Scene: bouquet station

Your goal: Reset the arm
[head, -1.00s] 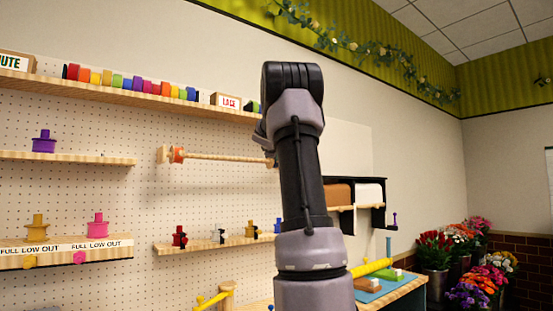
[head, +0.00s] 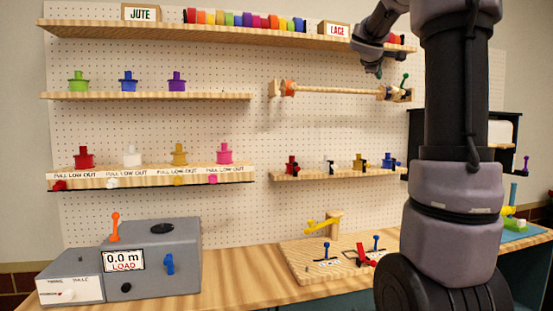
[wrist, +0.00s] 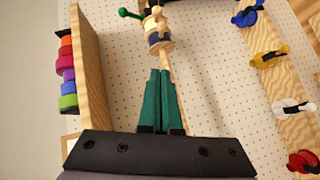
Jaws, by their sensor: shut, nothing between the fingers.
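My arm rises at the right of the head view and bends over at the top, out of frame in part. My gripper (wrist: 160,72) shows in the wrist view with its two green fingers together and nothing between them. Its dark end also shows in the head view (head: 376,70), in front of the pegboard near the right end of the wooden rod (head: 335,90). In the wrist view the rod's end bracket with a green-knobbed lever (wrist: 130,13) lies just beyond the fingertips. I cannot tell the gap between them.
The top shelf (head: 190,33) holds colored spools and JUTE and LACE boxes. Lower shelves hold colored spools. A grey machine (head: 165,255) reading 0.0 m stands on the wooden counter (head: 235,285). A board with a yellow lever (head: 322,224) stands beside my arm. Counter space between them is clear.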

